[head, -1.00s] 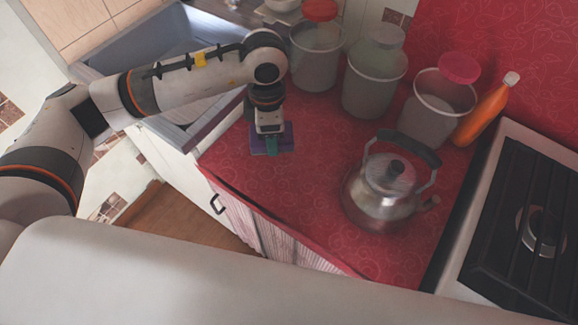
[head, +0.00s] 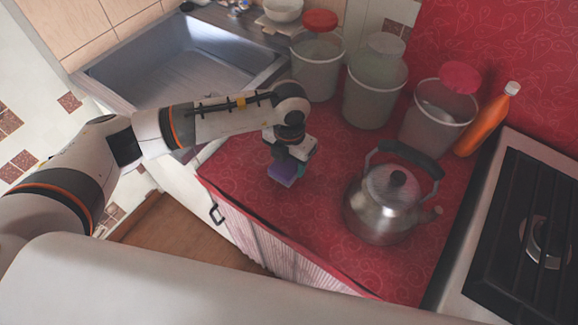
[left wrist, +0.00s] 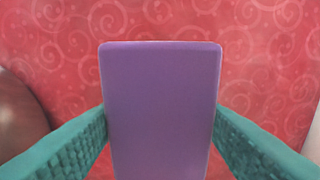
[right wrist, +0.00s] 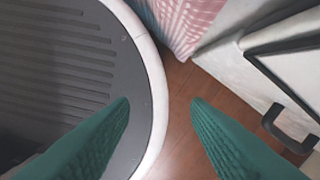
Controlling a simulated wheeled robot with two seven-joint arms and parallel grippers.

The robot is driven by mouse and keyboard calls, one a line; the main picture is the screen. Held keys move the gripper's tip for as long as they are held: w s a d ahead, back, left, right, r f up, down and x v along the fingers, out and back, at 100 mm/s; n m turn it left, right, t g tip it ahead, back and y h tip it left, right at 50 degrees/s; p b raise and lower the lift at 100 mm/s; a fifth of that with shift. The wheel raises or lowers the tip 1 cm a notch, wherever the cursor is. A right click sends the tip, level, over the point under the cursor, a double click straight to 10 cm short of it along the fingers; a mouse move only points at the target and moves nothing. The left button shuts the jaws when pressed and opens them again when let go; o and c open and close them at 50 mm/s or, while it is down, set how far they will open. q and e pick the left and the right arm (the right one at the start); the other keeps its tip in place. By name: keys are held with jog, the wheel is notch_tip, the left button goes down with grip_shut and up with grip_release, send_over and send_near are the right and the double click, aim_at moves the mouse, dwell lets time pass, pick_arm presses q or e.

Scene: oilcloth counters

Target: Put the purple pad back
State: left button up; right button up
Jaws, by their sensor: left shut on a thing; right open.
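The purple pad (head: 283,173) is held by my left gripper (head: 290,162) over the red counter, left of the kettle. In the left wrist view the pad (left wrist: 161,110) stands between the two green fingers, which press on its left and right sides. The pad looks tilted in the head view, and seems to be off the counter. My right gripper (right wrist: 160,130) is open and empty in its wrist view, above the floor and my round base. It does not show in the head view.
A steel kettle (head: 385,205) stands right of the pad. Three bins (head: 372,92) with lids line the back, beside an orange bottle (head: 488,122). A sink (head: 185,65) lies at the left and a stove (head: 530,235) at the right. The red counter (head: 290,225) is clear in front.

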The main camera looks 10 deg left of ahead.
aim_at(289, 170)
pick_arm(q)
notch_tip(289, 170, down, 3)
jog(key=shift+f, duration=0.15)
jog(key=shift+f, duration=0.25)
jog(key=o, duration=0.9)
jog(key=shift+r, duration=0.1)
